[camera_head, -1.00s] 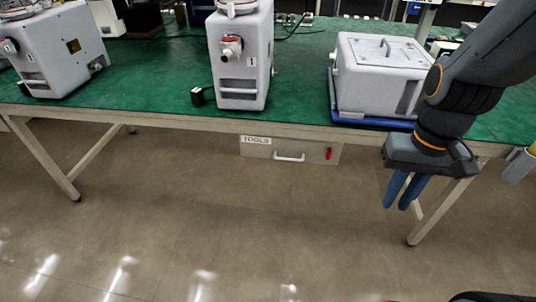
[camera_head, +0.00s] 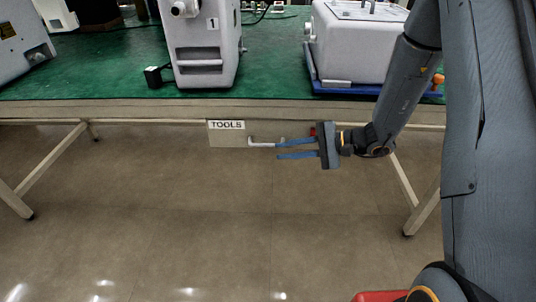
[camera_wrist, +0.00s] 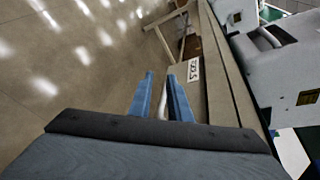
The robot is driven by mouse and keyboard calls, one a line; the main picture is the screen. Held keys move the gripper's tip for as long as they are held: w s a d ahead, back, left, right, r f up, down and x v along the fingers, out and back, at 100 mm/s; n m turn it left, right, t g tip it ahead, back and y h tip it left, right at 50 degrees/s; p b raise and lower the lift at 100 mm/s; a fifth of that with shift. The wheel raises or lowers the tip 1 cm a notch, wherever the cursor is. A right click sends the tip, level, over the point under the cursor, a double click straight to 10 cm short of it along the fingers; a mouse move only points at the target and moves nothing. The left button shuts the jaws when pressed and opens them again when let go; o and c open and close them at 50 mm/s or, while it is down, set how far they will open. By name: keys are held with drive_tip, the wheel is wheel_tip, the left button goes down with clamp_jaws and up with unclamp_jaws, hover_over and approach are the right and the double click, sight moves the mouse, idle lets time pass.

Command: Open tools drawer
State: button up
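The tools drawer (camera_head: 222,139) hangs under the green-topped bench and looks shut. Its front has a white "TOOLS" label (camera_head: 226,125), which also shows in the wrist view (camera_wrist: 193,69). Its white bar handle (camera_head: 260,144) is partly covered by my gripper in the head view. My gripper (camera_head: 277,149) is level with the handle, fingers pointing left across the drawer's right part. The two blue fingers are apart. In the wrist view the pale handle (camera_wrist: 163,104) shows in the gap between the fingers (camera_wrist: 160,76); I cannot tell whether either finger touches it.
The bench edge (camera_head: 100,110) runs just above the gripper. On the bench stand a white pump unit (camera_head: 205,40) marked 1 and a white box (camera_head: 355,45) on a blue tray (camera_head: 330,88). A bench leg (camera_head: 423,210) stands right of the gripper. The floor in front is clear.

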sight(272, 145)
drive_tip(key=w+d+f+m+t+b, duration=0.1)
drive_tip(key=w+f+t, duration=0.2)
drive_tip(key=w, duration=0.2)
drive_tip(key=shift+y, duration=0.3)
drive_tip(key=x, duration=0.7)
drive_tip(key=shift+a, duration=0.1)
clamp_jaws()
